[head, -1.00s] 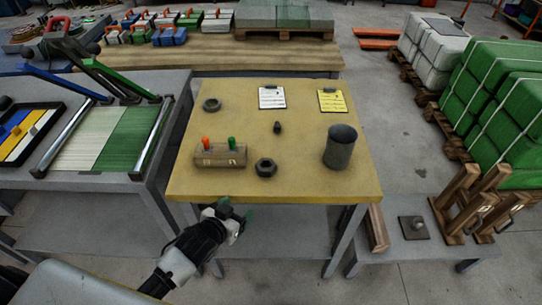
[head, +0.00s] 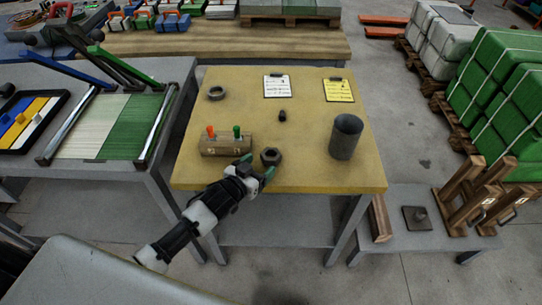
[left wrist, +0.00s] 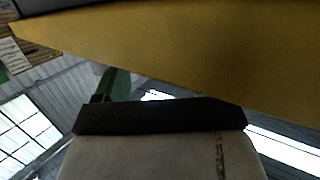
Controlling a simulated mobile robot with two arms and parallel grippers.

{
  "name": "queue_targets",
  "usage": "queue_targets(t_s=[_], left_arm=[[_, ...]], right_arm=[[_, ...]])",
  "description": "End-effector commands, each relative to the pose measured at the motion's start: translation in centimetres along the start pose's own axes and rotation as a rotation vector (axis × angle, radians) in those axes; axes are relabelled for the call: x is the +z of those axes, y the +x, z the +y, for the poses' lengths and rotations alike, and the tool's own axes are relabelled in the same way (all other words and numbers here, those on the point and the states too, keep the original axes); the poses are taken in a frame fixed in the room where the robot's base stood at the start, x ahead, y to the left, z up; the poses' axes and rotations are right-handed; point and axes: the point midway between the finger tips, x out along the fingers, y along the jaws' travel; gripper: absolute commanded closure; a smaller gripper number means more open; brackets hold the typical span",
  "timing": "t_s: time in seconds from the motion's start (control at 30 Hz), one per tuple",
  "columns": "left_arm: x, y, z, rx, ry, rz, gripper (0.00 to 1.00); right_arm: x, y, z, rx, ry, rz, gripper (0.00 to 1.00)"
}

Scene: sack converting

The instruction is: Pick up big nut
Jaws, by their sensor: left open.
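The big nut (head: 270,156), dark and hexagonal with a hole, lies flat near the front edge of the yellow tabletop (head: 300,175) in the head view. My left gripper (head: 258,168) is open at the nut's near left side, one green-tipped finger toward its left and the other toward its near side. I cannot tell whether the fingers touch it. In the left wrist view a green finger (left wrist: 116,84) shows below a broad yellow surface, and the nut is not visible. My right gripper is not in view.
A wooden block (head: 226,146) with orange and green pegs stands just left of the nut. A metal cylinder (head: 346,136) stands to the right, a small dark piece (head: 283,116) and a ring (head: 217,93) behind. Two clipboards lie at the back.

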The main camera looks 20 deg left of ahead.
Motion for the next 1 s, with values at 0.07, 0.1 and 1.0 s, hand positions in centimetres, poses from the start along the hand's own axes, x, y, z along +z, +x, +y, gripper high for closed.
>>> queue_targets(t_s=[0.07,0.1,1.0], left_arm=[[-0.3,1.1,-0.1,-0.001,0.000,0.001,0.29],[-0.3,1.8,-0.1,0.000,-0.001,0.001,0.29],[-0.3,4.7,-0.1,0.000,0.001,0.003,0.76]], right_arm=[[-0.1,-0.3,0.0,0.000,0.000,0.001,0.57],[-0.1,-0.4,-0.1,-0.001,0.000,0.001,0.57],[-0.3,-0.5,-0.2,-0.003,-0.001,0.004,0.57]])
